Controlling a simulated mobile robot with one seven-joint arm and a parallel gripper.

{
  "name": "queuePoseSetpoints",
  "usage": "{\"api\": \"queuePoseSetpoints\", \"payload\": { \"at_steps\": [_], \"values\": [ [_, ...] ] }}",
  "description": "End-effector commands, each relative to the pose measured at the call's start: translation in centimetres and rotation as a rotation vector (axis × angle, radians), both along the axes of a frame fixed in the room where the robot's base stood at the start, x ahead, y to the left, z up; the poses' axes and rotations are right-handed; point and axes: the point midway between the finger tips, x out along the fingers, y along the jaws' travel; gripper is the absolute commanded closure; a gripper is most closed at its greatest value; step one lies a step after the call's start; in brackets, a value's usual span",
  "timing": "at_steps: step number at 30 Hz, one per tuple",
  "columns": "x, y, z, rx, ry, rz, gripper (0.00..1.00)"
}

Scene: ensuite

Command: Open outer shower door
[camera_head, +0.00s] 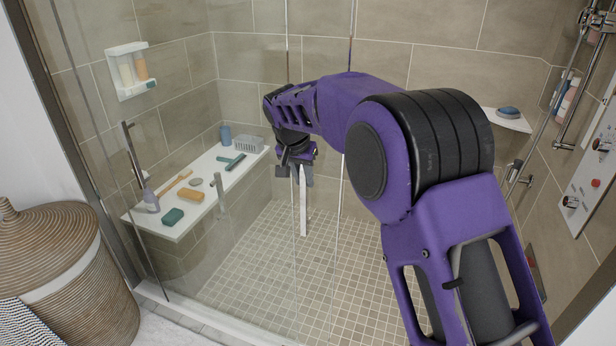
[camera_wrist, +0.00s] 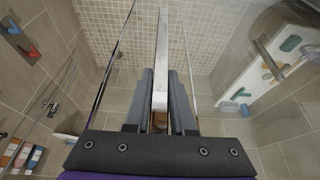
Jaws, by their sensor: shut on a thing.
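The outer shower door is a clear glass panel (camera_head: 318,262) with thin upright edges, in the middle of the head view. Its handle, a pale upright bar (camera_head: 303,212), hangs below my gripper (camera_head: 296,165). In the wrist view the handle (camera_wrist: 162,50) runs between the two grey fingers of my gripper (camera_wrist: 161,88), which are shut on it. My purple arm reaches across the right half of the head view and hides part of the glass. I cannot tell how far the door stands open.
A white bench (camera_head: 208,170) with several bath items stands behind the glass on the left. A second short upright bar (camera_head: 218,194) shows on the left glass. A wicker basket (camera_head: 62,270) stands at the near left. The tiled shower floor (camera_head: 270,240) is clear.

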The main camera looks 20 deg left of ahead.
Motion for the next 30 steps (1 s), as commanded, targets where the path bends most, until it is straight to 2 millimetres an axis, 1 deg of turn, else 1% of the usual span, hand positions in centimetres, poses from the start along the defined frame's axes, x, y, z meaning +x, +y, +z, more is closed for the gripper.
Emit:
{"api": "queuePoseSetpoints", "payload": {
  "at_steps": [6,7,11,12,19,23,26,29,30],
  "values": [
    [0.1,-0.1,0.1,0.000,-0.003,-0.001,1.00],
    [0.1,-0.1,0.1,0.000,-0.003,-0.001,0.72],
    [0.1,-0.1,0.1,0.000,-0.003,0.000,0.49],
    [0.1,-0.1,0.1,0.000,-0.003,0.000,0.47],
    [0.1,0.0,0.1,0.001,-0.002,0.000,0.47],
    [-0.2,0.0,0.7,0.002,-0.004,0.001,0.47],
    [-0.7,0.0,2.0,0.002,-0.004,0.001,0.47],
    [-1.5,0.0,4.0,0.004,-0.005,0.002,0.47],
    [-1.9,0.0,5.0,0.004,-0.006,0.003,0.47]
  ]
}}
